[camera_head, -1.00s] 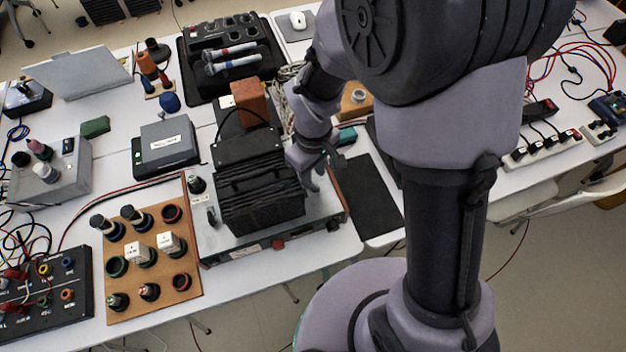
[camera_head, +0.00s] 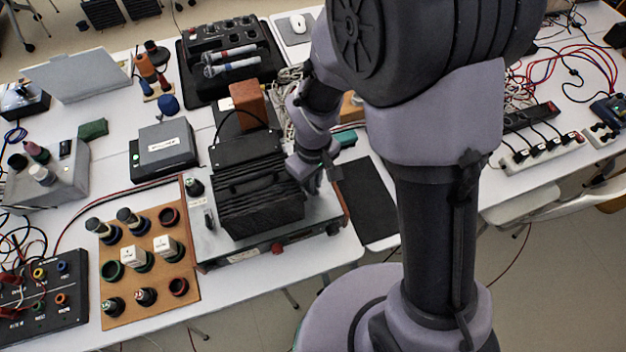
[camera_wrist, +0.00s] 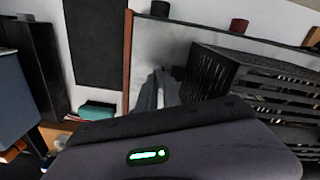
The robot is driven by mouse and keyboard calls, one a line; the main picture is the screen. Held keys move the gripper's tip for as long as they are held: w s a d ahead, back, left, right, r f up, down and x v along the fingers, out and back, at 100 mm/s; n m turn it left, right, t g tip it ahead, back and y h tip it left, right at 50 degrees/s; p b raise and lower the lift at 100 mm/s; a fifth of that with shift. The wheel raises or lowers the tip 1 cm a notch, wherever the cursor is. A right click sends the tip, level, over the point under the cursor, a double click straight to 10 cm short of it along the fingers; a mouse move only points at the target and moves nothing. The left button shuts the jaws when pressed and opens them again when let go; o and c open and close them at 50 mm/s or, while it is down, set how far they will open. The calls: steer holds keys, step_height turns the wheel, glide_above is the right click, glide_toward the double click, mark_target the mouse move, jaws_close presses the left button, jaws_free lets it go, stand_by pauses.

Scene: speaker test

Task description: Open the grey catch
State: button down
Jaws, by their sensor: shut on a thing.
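A black ribbed box (camera_head: 258,195) stands on a grey bench unit (camera_head: 225,248) with a wooden side edge. My gripper (camera_head: 318,180) is low at the right side of the ribbed box, over the unit's top. In the wrist view the grey fingers (camera_wrist: 156,90) are close together beside the ribbed box (camera_wrist: 245,85). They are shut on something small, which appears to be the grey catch. The fingers and wrist housing hide the catch, so its shape and position cannot be made out.
A black mat (camera_head: 368,203) lies right of the unit. A wooden board with several knobs and sockets (camera_head: 188,290) is at the left front. A teal item (camera_head: 345,138) lies behind my gripper.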

steer(key=m, duration=0.4)
steer(key=shift+b, duration=0.3)
steer(key=c, duration=1.5)
jaws_free()
step_height(320, 180, up, 18)
steer(key=p, duration=0.7)
steer(key=shift+f, duration=0.25)
steer(key=shift+d, duration=0.1)
